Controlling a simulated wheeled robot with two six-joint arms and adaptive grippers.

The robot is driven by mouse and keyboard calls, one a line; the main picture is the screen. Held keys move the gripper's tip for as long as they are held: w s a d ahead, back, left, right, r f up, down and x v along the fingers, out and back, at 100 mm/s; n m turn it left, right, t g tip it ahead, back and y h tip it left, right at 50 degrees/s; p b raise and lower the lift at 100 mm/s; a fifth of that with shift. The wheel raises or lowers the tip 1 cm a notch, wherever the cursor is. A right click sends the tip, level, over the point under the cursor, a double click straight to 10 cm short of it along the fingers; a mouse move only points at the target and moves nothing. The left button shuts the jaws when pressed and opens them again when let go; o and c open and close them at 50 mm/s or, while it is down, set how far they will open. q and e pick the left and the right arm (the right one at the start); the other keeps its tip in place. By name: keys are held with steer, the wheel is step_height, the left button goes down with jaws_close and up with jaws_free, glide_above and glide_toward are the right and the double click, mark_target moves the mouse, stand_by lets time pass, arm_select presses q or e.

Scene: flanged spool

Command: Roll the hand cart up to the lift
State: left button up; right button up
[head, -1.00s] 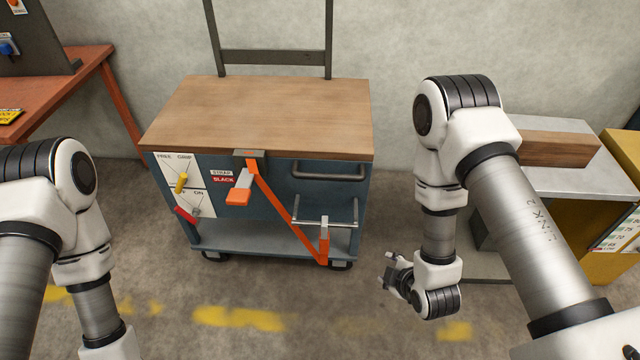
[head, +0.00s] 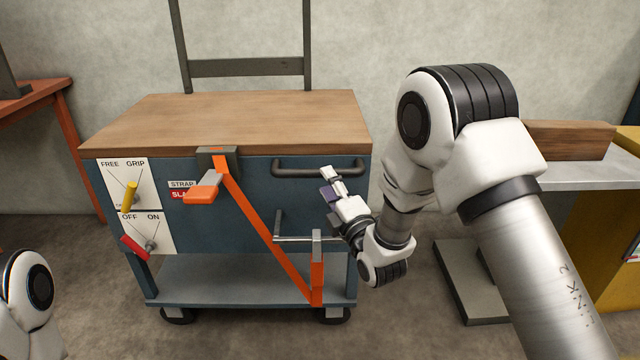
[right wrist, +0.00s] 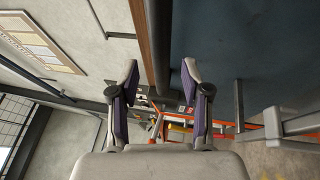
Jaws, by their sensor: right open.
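The hand cart (head: 230,123) has a wooden top, a blue-grey body and black castors, and stands in the middle of the head view. Its dark bar handle (head: 290,172) is at the upper right of its front. My right gripper (head: 328,183) is open and empty, just below the handle's right part. In the right wrist view the dark handle bar (right wrist: 157,45) shows between the open fingers; I cannot tell if they touch it. A grey-topped unit (head: 575,176) at the right may be the lift. My right arm hides part of it. My left gripper is out of view.
The cart's front has a FREE/GRIP lever (head: 130,197), an OFF/ON lever (head: 135,247), an orange strap (head: 262,233) and a metal bracket (head: 297,239). A wooden block (head: 570,139) lies on the right unit. An orange table (head: 40,107) stands left. Floor shows between cart and unit.

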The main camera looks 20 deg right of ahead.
steer(key=x, duration=0.4)
steer(key=shift+w+b, duration=0.35)
steer(key=shift+w, duration=0.05)
jaws_close()
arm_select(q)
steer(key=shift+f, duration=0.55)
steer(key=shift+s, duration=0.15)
arm_select(e)
steer(key=shift+d, duration=0.15)
